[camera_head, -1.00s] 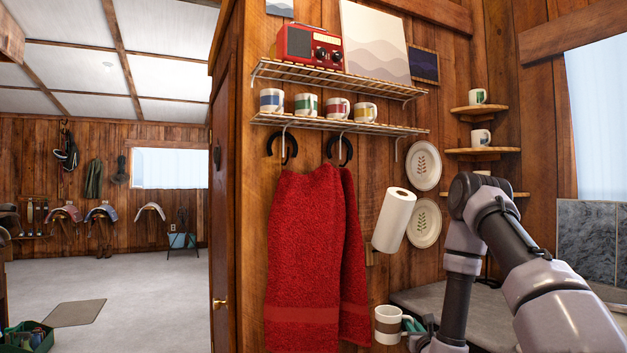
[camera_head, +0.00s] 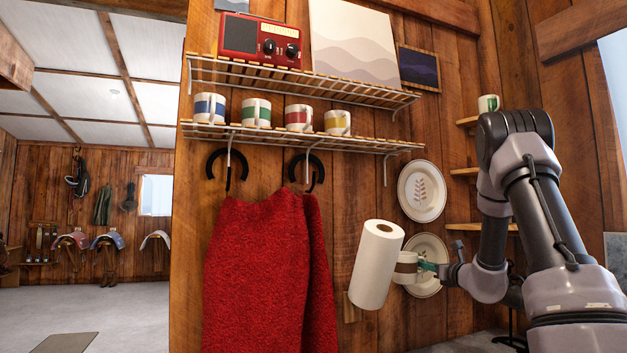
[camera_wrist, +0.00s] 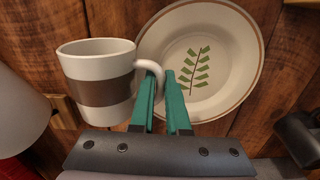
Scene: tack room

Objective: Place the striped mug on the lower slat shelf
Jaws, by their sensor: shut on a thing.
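The striped mug (camera_head: 405,267) is white with a wide brown band. My gripper (camera_head: 428,267) is shut on its handle, with the mug held upright in the air beside the paper towel roll. In the wrist view the mug (camera_wrist: 103,82) is at the left, and the green fingers of my gripper (camera_wrist: 172,88) close on its handle. The lower slat shelf (camera_head: 290,137) is on the wood wall, up and left of the mug. It bears a row of several banded mugs, blue, green, red and yellow, with bare slats right of the yellow-banded mug (camera_head: 337,122).
The upper slat shelf (camera_head: 330,85) holds a red radio (camera_head: 259,40) and pictures. Hooks and a red towel (camera_head: 265,275) hang below the lower shelf. The paper towel roll (camera_head: 376,265) is close left of the held mug. Two plates (camera_head: 421,190) hang on the wall behind.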

